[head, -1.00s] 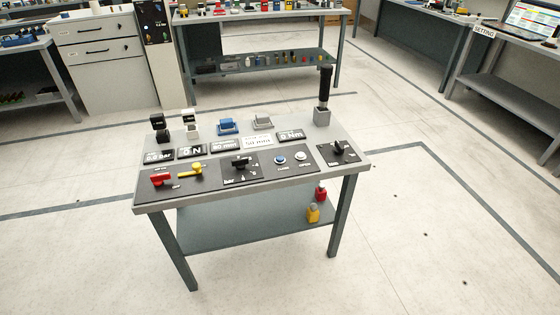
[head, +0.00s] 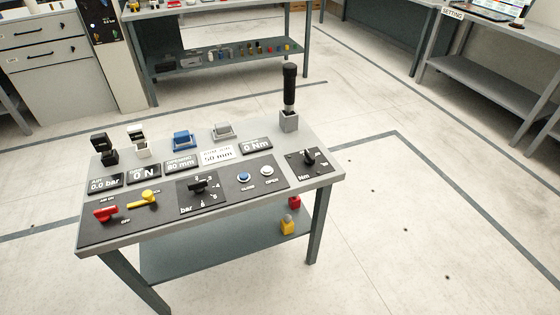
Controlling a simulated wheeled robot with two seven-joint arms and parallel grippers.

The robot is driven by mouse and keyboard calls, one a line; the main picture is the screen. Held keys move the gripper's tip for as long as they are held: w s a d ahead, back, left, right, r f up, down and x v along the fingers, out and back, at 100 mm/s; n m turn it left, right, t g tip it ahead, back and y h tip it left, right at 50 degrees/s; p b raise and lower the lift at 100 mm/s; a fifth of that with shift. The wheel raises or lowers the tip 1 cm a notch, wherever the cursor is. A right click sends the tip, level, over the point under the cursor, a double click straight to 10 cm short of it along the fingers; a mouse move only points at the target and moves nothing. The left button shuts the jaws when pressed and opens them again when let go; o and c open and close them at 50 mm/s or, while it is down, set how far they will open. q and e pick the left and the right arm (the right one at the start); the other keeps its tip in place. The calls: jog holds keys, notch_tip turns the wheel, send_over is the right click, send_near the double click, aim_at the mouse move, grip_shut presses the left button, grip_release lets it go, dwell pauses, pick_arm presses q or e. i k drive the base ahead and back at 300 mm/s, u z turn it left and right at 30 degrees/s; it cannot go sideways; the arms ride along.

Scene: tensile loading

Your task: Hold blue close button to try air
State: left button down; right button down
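The blue close button (head: 243,177) is a small round blue cap in a light ring on the dark control panel, with a CLOSE label below it. The white open button (head: 267,171) sits to its right. Left of them is a black bar dial (head: 199,187). The air display (head: 104,183) reads 0.0 bar, and the force display (head: 144,174) reads 0 N. The opening display (head: 181,163) reads 80 mm. Neither of my grippers is in view, and nothing touches the button.
A red lever (head: 105,214) and yellow lever (head: 144,199) lie at the panel's left. A black Nm knob (head: 309,157) is at the right. A black-handled tool (head: 289,92) stands in a grey holder. The floor (head: 400,240) right of the table is clear.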

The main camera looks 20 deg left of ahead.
aim_at(243, 176)
jog(key=u, duration=0.15)
jog(key=i, duration=0.95)
jog(key=u, duration=0.6)
